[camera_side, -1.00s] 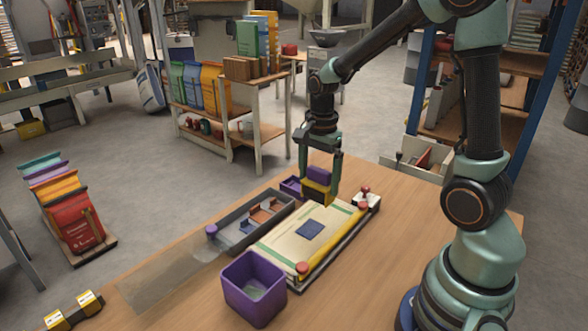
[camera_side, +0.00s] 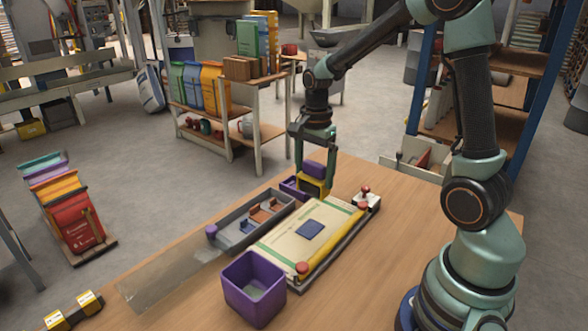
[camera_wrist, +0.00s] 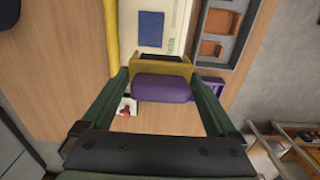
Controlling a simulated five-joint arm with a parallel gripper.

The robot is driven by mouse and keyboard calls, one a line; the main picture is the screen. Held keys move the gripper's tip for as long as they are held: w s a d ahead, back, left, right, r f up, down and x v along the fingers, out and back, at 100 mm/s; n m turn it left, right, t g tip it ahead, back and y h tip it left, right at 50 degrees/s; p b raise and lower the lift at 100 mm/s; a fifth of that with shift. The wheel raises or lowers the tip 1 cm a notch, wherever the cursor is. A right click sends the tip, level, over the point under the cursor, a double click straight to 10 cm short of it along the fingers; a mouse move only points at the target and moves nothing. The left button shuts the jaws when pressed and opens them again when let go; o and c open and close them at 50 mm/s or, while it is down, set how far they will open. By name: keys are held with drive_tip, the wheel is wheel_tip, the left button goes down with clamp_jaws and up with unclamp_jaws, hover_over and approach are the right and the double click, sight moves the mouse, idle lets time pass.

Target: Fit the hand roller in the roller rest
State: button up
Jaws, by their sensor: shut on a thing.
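The hand roller has a purple handle (camera_side: 314,168) and a yellow frame (camera_side: 307,185) with a dark face. My gripper (camera_side: 313,175) is shut on it. In the wrist view my gripper (camera_wrist: 159,82) has a finger on each side of the purple handle (camera_wrist: 165,88), with the yellow frame (camera_wrist: 180,68) beyond. The roller rest appears to be the small purple tray (camera_side: 291,187), just left of and partly behind the held roller in the side view. It also shows at the right of the roller in the wrist view (camera_wrist: 212,88). The roller's height above the table is unclear.
A cream sack (camera_side: 290,245) with a yellow bar lies on a board in front. A grey compartment tray (camera_side: 235,238) lies left of it. An open purple bin (camera_side: 253,300) stands nearer. A red-knobbed fitting (camera_side: 367,195) is right. Bare table lies right.

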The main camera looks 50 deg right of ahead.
drive_tip(key=w+d+f, duration=0.1)
drive_tip(key=w+d, duration=0.8)
drive_tip(key=w, duration=0.3)
drive_tip(key=shift+s+d+f, duration=0.1)
drive_tip(key=shift+d+f, duration=0.05)
drive_tip(key=shift+f, duration=2.25)
drive_tip(key=shift+f, duration=0.25)
drive_tip(key=shift+f, duration=1.25)
drive_tip(key=o, duration=1)
